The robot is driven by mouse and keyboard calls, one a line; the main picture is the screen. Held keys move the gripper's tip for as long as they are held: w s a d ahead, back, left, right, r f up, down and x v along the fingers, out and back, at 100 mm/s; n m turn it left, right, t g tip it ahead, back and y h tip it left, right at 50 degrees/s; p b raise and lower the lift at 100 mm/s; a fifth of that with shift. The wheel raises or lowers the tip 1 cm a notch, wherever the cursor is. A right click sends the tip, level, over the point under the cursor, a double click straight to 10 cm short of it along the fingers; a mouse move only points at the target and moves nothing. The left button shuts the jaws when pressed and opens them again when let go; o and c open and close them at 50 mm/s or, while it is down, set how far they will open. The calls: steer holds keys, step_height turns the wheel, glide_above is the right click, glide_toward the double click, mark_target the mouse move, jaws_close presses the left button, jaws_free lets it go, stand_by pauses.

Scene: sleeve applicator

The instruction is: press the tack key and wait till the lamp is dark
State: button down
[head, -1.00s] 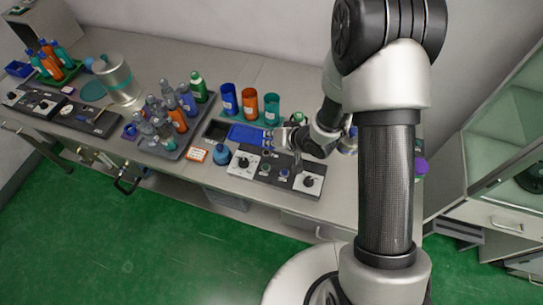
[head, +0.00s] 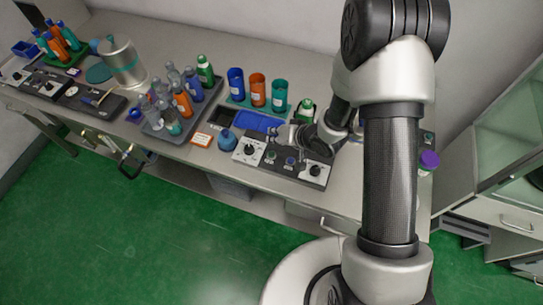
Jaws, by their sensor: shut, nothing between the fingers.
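A dark control panel (head: 283,164) with pale end sections lies near the bench's front edge in the head view. It has a black dial (head: 249,149) at the left and another dial (head: 315,170) at the right. Two small round controls, a greenish one (head: 270,155) and a bluish one (head: 290,160), sit between them. Their labels are too small to read, so I cannot tell which is the tack key, nor pick out a lamp or its state. My gripper (head: 272,136) is shut and empty, over the panel's back edge; contact cannot be told.
A blue tray (head: 257,122) lies behind the panel, with blue, orange and teal cups beyond. A blue flask (head: 227,139) and an orange-edged card (head: 202,139) are to the left. A grey rack (head: 158,131) holds several bottles. A green-capped bottle (head: 306,107) stands close behind my wrist.

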mark_target(274, 153)
step_height(274, 153, down, 6)
steer(key=b, duration=0.4)
steer(key=shift+r, duration=0.1)
stand_by(1.1)
steer(key=shift+f, duration=0.4)
steer(key=shift+f+b, duration=0.4)
steer(key=shift+b, duration=0.05)
stand_by(0.5)
steer(key=shift+r+p, duration=0.85)
step_height(274, 153, up, 5)
steer(key=p, duration=0.4)
steer(key=shift+p, duration=0.3)
stand_by(3.0)
